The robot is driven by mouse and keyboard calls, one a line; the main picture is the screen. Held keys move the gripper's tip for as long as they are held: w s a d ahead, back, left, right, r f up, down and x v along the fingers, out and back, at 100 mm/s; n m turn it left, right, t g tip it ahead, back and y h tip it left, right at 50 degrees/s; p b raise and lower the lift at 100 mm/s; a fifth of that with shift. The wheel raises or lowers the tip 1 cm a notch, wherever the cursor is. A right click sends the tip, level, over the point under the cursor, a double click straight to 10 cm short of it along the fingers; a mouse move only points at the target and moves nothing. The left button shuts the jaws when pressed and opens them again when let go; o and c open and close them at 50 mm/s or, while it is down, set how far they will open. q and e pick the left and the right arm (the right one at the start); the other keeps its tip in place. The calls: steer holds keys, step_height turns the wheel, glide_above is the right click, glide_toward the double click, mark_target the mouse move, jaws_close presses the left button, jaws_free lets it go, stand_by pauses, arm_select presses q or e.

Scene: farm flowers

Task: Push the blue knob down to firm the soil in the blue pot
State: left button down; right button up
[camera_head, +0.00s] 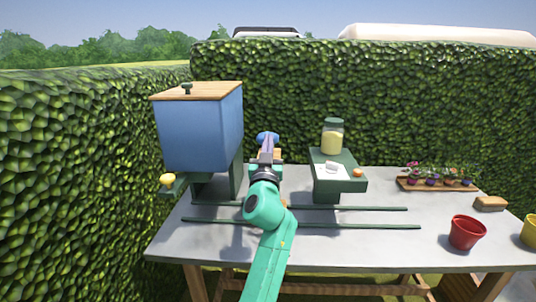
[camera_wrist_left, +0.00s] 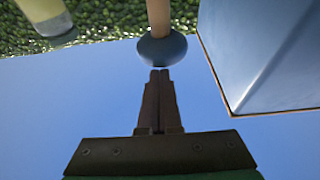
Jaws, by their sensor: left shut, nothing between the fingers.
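The blue knob (camera_head: 262,137) shows just beyond my left gripper (camera_head: 267,150) in the head view. In the left wrist view the rounded blue knob (camera_wrist_left: 163,49) sits on the end of a wooden rod (camera_wrist_left: 158,16). My left gripper (camera_wrist_left: 160,73) is shut and empty, its tips right at the knob; I cannot tell whether they touch it. The blue pot is not visible in either view; my arm covers the area under the knob. My right gripper is out of view.
A blue hopper (camera_head: 202,134) with a wooden lid stands left of the knob. A green stand (camera_head: 340,182) with a jar (camera_head: 333,138) stands right. Green rails (camera_head: 360,226) cross the table (camera_head: 400,252). A flower tray (camera_head: 411,185), sponge (camera_head: 489,204) and red pot (camera_head: 467,234) are farther right.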

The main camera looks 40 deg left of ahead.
arm_select(q)
steer(key=b+v, duration=0.1)
steer(key=v, duration=0.6)
steer(key=shift+s+f+b, duration=0.15)
steer(key=shift+f+b, duration=0.05)
steer(key=shift+b, duration=0.2)
stand_by(0.3)
